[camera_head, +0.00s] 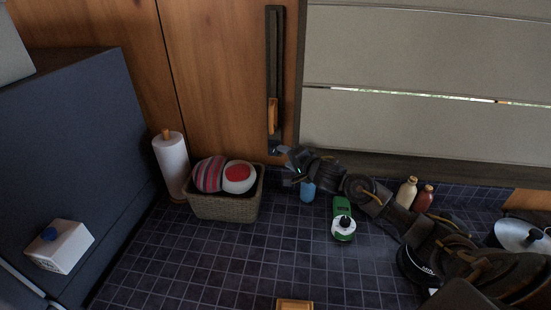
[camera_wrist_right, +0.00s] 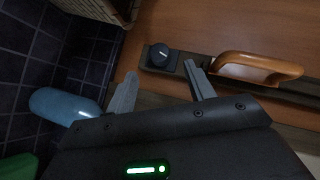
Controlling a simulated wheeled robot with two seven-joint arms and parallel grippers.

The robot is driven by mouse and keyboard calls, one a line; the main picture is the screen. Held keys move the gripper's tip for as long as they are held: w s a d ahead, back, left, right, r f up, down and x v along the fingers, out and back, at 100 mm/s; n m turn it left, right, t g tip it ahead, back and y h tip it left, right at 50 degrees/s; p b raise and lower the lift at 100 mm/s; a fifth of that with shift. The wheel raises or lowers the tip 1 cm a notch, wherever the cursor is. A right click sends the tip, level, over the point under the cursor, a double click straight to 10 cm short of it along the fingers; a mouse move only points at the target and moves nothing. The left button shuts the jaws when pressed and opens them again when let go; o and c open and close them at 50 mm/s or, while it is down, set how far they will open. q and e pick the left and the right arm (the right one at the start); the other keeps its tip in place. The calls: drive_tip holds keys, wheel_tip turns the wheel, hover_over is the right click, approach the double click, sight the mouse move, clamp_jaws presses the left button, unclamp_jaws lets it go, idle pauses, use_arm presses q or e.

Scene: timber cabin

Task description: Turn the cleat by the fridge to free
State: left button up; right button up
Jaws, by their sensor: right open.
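A dark upright rail (camera_head: 274,60) is fixed to the timber wall, right of the blue-grey fridge (camera_head: 75,150). An orange-brown wooden handle (camera_head: 272,115) sits on its lower part; it also shows in the right wrist view (camera_wrist_right: 262,67). Below the handle, at the rail's foot, is a small black knob (camera_wrist_right: 159,56) with a pale mark, seemingly the cleat. My right gripper (camera_head: 281,157) is at the rail's foot. In the wrist view its open fingers (camera_wrist_right: 160,71) are apart, tips just short of the knob on either side; contact is not visible. My left gripper is not in view.
A wicker basket (camera_head: 226,207) and paper roll (camera_head: 172,160) stand left of my right gripper. A slatted blind (camera_head: 420,60) hangs behind.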

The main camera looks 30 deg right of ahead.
sight(274, 152)
drive_tip(key=b+x, duration=0.1)
drive_tip(key=x, duration=0.1)
drive_tip(key=b+x, duration=0.3)
drive_tip(key=x, duration=0.1)
drive_tip(key=shift+f, duration=0.35)
drive_tip(key=shift+w+a+b, duration=0.1)
drive_tip(key=shift+w+b, duration=0.5)
drive_tip(key=shift+w, duration=0.1)
drive_tip(key=c, duration=1)
drive_tip(key=shift+o, duration=0.2)
